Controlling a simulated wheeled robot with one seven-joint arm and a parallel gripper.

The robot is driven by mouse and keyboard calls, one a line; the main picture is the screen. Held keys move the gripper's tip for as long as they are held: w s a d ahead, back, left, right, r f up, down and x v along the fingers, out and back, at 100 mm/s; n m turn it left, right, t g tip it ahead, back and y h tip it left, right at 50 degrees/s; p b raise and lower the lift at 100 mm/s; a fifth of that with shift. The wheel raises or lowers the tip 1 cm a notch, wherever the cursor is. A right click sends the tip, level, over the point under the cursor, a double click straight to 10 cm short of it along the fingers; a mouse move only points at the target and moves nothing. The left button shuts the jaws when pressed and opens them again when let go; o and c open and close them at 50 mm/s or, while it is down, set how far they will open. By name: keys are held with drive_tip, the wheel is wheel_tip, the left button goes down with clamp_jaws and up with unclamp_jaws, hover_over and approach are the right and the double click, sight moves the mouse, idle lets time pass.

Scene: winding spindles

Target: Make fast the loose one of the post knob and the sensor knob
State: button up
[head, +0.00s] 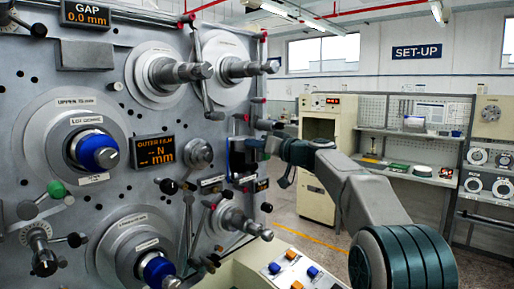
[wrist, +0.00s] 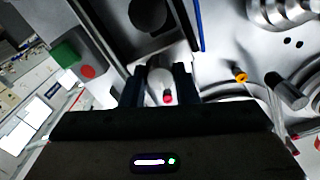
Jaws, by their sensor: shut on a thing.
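My gripper (head: 250,150) is at the right side of the machine's grey face in the head view, against a dark block-like fitting. In the wrist view my gripper (wrist: 158,90) has its two dark fingers on either side of a small pale knob (wrist: 160,76) with a red tip, and is shut on it. The frames do not show clearly whether this is the post knob or the sensor knob. My fingers hide its sides. I cannot tell which knob is loose.
Large spindles with blue hubs (head: 99,152) stand out from the grey panel (head: 50,75). A display (head: 155,151) shows "-- N mm"; the GAP display (head: 86,14) reads 0.0 mm. A lower spindle (head: 240,222) juts out below my gripper. Open floor and shelves lie to the right.

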drive_tip(key=m+p, duration=0.3)
drive_tip(key=m, duration=1.9)
drive_tip(key=shift+f, duration=0.1)
drive_tip(key=shift+m, duration=0.3)
drive_tip(key=o, duration=1)
drive_tip(key=b+v, duration=0.5)
drive_tip(key=v, duration=0.9)
drive_tip(key=shift+a, duration=0.15)
